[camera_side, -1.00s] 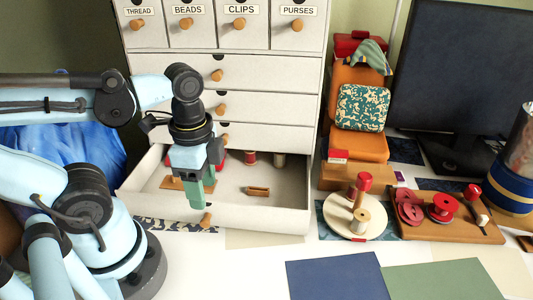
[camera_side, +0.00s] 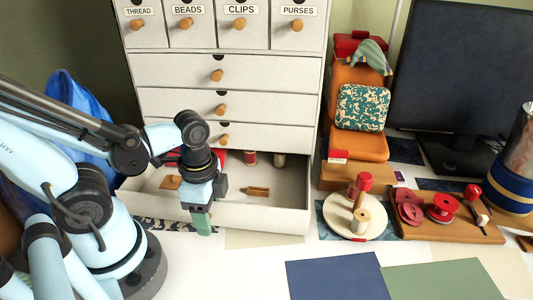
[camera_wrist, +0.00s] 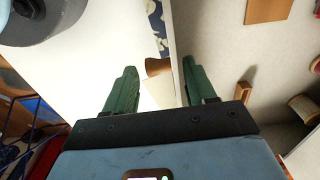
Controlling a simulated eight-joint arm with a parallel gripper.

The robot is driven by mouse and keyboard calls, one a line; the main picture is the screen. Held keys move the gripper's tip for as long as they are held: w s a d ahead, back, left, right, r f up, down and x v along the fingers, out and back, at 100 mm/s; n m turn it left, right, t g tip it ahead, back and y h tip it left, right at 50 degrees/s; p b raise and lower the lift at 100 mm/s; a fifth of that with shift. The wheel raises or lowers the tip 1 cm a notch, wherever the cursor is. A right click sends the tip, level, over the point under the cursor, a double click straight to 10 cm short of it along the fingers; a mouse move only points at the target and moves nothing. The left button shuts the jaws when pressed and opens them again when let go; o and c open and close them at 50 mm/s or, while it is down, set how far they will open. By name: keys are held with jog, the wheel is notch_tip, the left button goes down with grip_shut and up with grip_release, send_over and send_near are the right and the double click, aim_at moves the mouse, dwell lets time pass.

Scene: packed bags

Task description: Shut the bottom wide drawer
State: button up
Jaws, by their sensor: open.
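The bottom wide drawer (camera_side: 265,222) is pulled out from the white cabinet, with its open top showing. My gripper (camera_side: 203,224) points down at the left-middle of the drawer front, and its green fingers hide the knob in the side view. In the wrist view the fingers (camera_wrist: 155,90) are spread apart. The wooden knob (camera_wrist: 157,67) shows between them, beside the drawer's front wall (camera_wrist: 177,45). The left finger is outside the drawer, and the right finger is at the front wall's inner side. Whether either touches the wall, I cannot tell.
In the drawer are spools (camera_side: 250,157), a wooden block (camera_side: 258,191) and a flat wooden piece (camera_side: 170,182). A round spool stand (camera_side: 378,226) and a wooden board (camera_side: 455,232) are to the right.

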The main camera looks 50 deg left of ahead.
dwell(0.3)
grip_shut()
jog(key=shift+w+a, duration=3.3)
jog(key=shift+w, duration=0.05)
grip_release()
jog(key=shift+s, duration=0.1)
notch_tip(320, 180, up, 12)
